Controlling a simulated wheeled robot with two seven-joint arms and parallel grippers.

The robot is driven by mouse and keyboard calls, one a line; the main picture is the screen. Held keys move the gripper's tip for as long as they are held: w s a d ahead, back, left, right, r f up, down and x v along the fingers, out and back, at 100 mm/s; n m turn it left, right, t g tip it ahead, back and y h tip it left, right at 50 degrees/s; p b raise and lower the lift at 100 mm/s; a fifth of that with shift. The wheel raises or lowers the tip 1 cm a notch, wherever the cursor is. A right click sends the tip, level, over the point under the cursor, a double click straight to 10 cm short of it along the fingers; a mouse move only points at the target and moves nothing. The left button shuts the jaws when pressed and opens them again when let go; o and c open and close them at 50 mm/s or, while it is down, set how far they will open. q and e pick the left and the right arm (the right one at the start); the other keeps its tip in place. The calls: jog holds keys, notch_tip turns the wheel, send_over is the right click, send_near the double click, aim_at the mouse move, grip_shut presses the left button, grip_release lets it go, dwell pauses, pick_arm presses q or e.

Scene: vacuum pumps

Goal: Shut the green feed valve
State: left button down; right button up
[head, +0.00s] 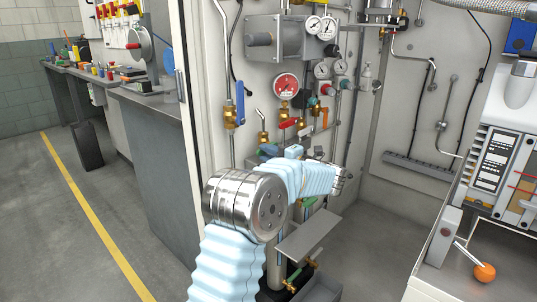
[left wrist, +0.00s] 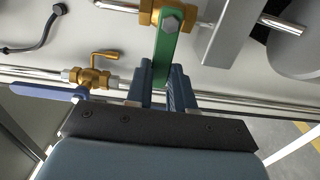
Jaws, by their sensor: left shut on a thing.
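The green valve handle (left wrist: 167,48) shows in the left wrist view as a flat lever bolted to a brass valve body (left wrist: 149,10) on a metal pipe. My left gripper (left wrist: 163,72) has its two blue-grey fingers closed around the handle's free end, one on each side. The handle runs straight out from the valve body toward my palm. In the head view my sleeved left arm and its round metal joint cover much of the lower pipework, and the grip itself cannot be made out there. My right gripper does not show.
Close by in the left wrist view are a small brass valve (left wrist: 92,76) and a blue lever (left wrist: 45,92). In the head view, a red gauge (head: 286,86) and a blue-handled valve (head: 240,101) sit above my arm. A machine with an orange-knobbed lever (head: 484,272) stands right.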

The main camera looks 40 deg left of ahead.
pick_arm(q)
jog(key=c, duration=1)
grip_release()
jog(key=shift+d, duration=0.1)
jog(key=d, duration=0.4)
jog(key=d+b, duration=0.1)
jog(key=d, duration=0.4)
jog(key=s+d, duration=0.1)
jog(key=d, duration=0.3)
jog(key=shift+d+b, duration=0.3)
jog(key=shift+b, duration=0.1)
jog(key=shift+s, duration=0.1)
